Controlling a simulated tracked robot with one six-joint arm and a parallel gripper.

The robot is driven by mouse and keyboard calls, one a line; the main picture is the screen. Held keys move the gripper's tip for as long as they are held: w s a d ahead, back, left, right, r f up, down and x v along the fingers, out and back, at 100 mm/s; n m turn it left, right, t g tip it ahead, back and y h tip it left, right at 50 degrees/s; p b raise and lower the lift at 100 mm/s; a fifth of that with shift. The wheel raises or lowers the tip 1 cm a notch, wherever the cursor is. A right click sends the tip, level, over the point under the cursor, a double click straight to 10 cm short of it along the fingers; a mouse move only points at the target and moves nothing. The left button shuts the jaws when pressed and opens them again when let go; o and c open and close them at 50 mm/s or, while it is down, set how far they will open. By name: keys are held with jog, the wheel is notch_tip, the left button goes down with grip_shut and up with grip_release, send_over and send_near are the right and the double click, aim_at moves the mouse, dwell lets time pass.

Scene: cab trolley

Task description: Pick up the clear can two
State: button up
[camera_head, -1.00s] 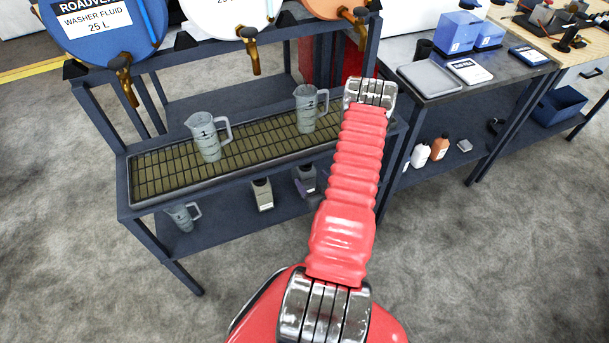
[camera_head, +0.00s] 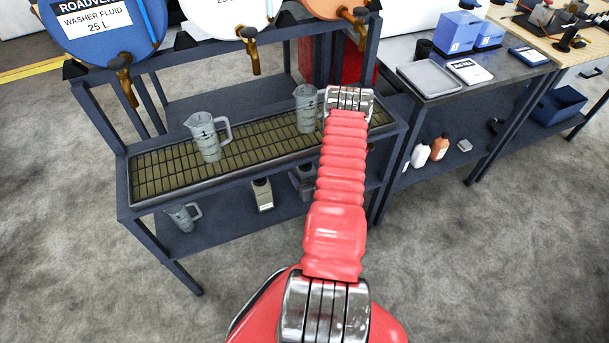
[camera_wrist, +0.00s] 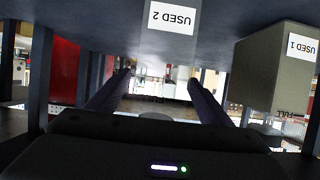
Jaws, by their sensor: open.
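Can two, a clear grey measuring jug marked 2 (camera_head: 306,110), stands upright on the slatted rack in the head view. The silver end joint of my arm is just right of it in the picture and covers its right side, handle included. My gripper (camera_wrist: 160,85) shows in the wrist view as two dark purple fingers, spread apart, with nothing clearly held. A pale rounded shape low between them is too dim to identify. In the head view the gripper is mostly hidden behind my arm. A similar jug marked 1 (camera_head: 208,136) stands further left on the rack.
The rack (camera_head: 160,178) has a lower shelf with another jug (camera_head: 182,216) and a grey container (camera_head: 262,194). Drums with taps overhang the rack. The wrist view shows a USED 2 label (camera_wrist: 172,17) and a USED 1 box (camera_wrist: 272,70). A bench (camera_head: 500,80) stands right.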

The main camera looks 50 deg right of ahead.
jog(key=shift+x, duration=0.8)
jog(key=shift+c, duration=0.2)
jog(key=c, duration=1.5)
